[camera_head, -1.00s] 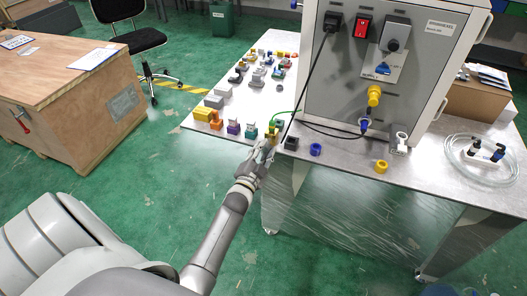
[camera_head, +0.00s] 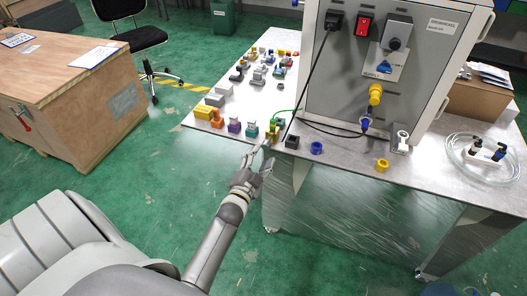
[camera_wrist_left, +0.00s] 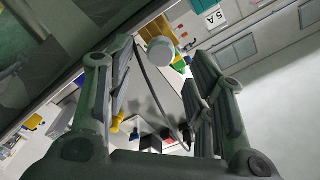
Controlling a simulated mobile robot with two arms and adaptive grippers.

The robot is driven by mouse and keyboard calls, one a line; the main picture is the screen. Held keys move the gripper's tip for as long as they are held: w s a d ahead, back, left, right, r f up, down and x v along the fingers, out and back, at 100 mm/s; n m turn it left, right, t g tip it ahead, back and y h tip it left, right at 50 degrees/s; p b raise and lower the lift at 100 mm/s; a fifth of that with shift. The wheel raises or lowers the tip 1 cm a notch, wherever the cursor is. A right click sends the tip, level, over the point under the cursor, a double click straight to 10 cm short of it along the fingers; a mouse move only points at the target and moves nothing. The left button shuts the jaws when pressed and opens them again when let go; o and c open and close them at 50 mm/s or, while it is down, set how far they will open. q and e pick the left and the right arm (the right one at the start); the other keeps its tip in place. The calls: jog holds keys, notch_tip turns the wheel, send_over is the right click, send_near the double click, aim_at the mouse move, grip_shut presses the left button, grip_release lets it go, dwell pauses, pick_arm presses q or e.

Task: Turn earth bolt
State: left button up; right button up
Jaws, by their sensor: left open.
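A small pale part sits just in front of this block; in the left wrist view a round grey knob (camera_wrist_left: 160,50), probably the earth bolt, shows just beyond my fingertips. My left gripper (camera_head: 260,159) is open and empty, just off the table edge, below and in front of the yellow block. In the left wrist view its fingers (camera_wrist_left: 162,72) stand apart, with the knob beyond the gap. My right gripper is not in view.
The grey cabinet (camera_head: 350,85) with a black cable stands on the table (camera_head: 440,165). Several coloured parts lie left of it. A wooden crate (camera_head: 70,110) stands left.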

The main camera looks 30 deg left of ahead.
pick_arm(q)
jog(key=v, duration=0.8)
jog(key=s+d+f+n+g+h, duration=0.1)
jog(key=s+d+f+g, duration=0.25)
jog(key=f, duration=0.55)
jog(key=s+d+f+g+h, duration=0.2)
jog(key=s+d+f, duration=0.15)
jog(key=f, duration=0.55)
jog(key=s+d+f+n+g+h, duration=0.1)
jog(key=s+d+f+g, duration=0.2)
jog(key=f, duration=0.7)
jog(key=s+f+n+g, duration=0.1)
jog(key=s+f+g, duration=0.3)
jog(key=s, duration=1)
jog(key=s+f+n+g, duration=0.1)
jog(key=s+f+g, duration=0.3)
jog(key=s+f, duration=0.7)
jog(key=s, duration=0.4)
jog(key=shift+s+d+f, duration=0.15)
jog(key=shift+s+d, duration=0.15)
jog(key=shift+d, duration=0.1)
